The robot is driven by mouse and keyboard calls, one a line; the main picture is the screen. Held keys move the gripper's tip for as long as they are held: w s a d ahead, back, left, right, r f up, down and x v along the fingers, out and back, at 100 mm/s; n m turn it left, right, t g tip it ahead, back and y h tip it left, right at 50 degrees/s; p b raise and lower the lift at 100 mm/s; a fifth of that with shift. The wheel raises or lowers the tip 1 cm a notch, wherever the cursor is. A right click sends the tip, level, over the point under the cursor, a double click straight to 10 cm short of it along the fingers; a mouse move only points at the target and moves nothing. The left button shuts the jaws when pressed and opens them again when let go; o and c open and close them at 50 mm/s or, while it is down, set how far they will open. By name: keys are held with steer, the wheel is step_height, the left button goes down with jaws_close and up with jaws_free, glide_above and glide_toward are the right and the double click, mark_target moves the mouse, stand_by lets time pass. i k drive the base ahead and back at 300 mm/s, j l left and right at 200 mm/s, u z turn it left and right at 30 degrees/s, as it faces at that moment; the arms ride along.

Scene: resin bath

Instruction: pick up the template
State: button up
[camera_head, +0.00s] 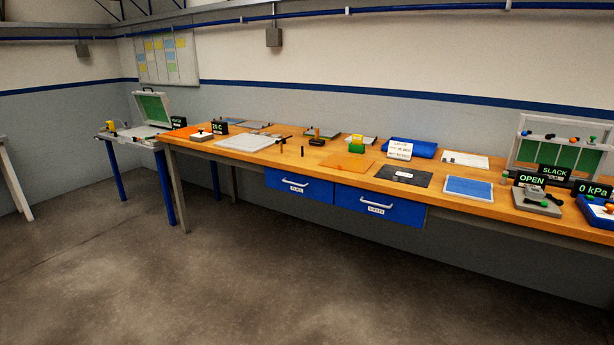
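A wooden-topped workbench (270,155) holds several flat pieces. I cannot tell for certain which one is the template. A dark flat sheet (418,180) with small pale markings lies near the front edge, right of the middle. An orange flat sheet (335,162) lies left of it. A blue sheet with a pale border (468,187) lies to its right. A light grey flat plate (245,143) lies further left. My gripper is not in view.
Two blue drawers (378,205) hang shut under the bench. A grey clamp-like device (537,200) by an "OPEN" display (531,180) stands at the right. A smaller side table (130,139) with an open-lidded box adjoins at the left. The concrete floor (220,285) in front is clear.

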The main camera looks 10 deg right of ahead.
mark_target(340, 162)
steer(key=i+l+z, duration=0.2)
steer(key=i, duration=0.7)
steer(key=i+z, duration=0.2)
steer(key=i, duration=0.7)
